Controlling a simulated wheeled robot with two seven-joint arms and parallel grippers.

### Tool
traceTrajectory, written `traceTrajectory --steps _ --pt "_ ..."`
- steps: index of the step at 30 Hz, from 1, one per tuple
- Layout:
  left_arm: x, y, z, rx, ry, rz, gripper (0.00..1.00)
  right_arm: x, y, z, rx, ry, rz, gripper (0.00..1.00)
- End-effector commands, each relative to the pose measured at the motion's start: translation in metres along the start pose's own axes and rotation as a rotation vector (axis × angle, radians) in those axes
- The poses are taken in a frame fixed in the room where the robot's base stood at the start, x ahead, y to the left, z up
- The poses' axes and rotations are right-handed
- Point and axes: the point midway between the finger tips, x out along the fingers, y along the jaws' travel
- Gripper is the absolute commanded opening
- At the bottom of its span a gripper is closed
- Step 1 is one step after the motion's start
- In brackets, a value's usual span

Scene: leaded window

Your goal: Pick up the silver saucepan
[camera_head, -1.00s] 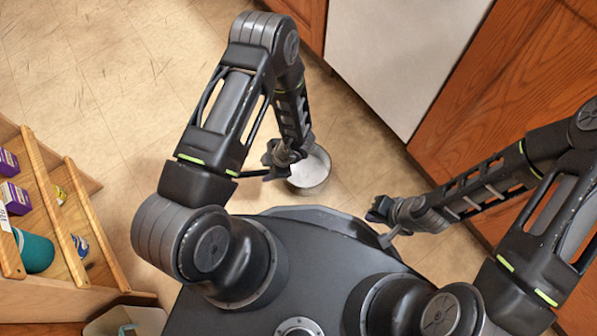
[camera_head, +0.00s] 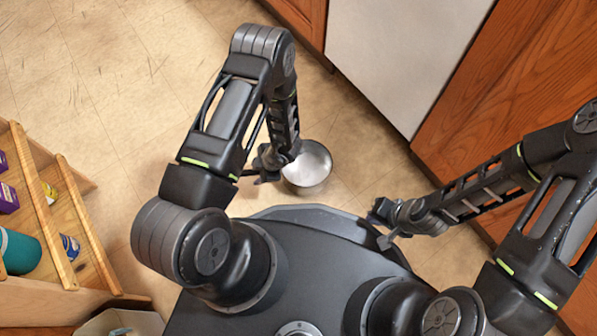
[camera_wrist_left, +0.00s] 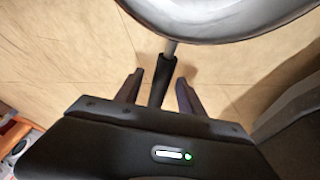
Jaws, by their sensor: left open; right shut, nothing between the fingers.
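The silver saucepan (camera_head: 313,163) sits on the floor in the head view, just to the right of my left gripper (camera_head: 262,172), which partly covers its left side. In the left wrist view the saucepan's round body (camera_wrist_left: 225,18) fills the top. Its black handle (camera_wrist_left: 164,72) points down between the two spread fingers of my left gripper (camera_wrist_left: 159,92), with a gap on both sides. The handle is hidden in the head view. My right gripper (camera_head: 380,222) is shut and empty, low over the floor at the right, apart from the saucepan.
A wooden shelf unit (camera_head: 75,215) with purple boxes (camera_head: 7,197) and a teal item (camera_head: 20,250) stands at the left. A light bin (camera_head: 120,322) is at the lower left. Wooden cabinets (camera_head: 520,75) and a white panel (camera_head: 400,55) bound the right. Floor at the upper left is clear.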

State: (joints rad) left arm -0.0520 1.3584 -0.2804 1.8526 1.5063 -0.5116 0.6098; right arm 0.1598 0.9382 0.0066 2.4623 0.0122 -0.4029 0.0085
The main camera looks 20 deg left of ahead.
Motion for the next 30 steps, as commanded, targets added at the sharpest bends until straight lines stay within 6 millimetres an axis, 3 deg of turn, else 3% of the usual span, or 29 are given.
traceTrajectory --steps 16,30 --pt "-0.001 0.0004 -0.0002 0.0 0.0 0.0 0.46 -0.001 -0.0004 -0.0002 0.0 0.0 0.0 0.0" --pt "-0.001 0.0003 -0.0002 0.0 0.0 0.0 0.08 -0.001 -0.0003 -0.0001 0.0 0.0 0.0 0.0"
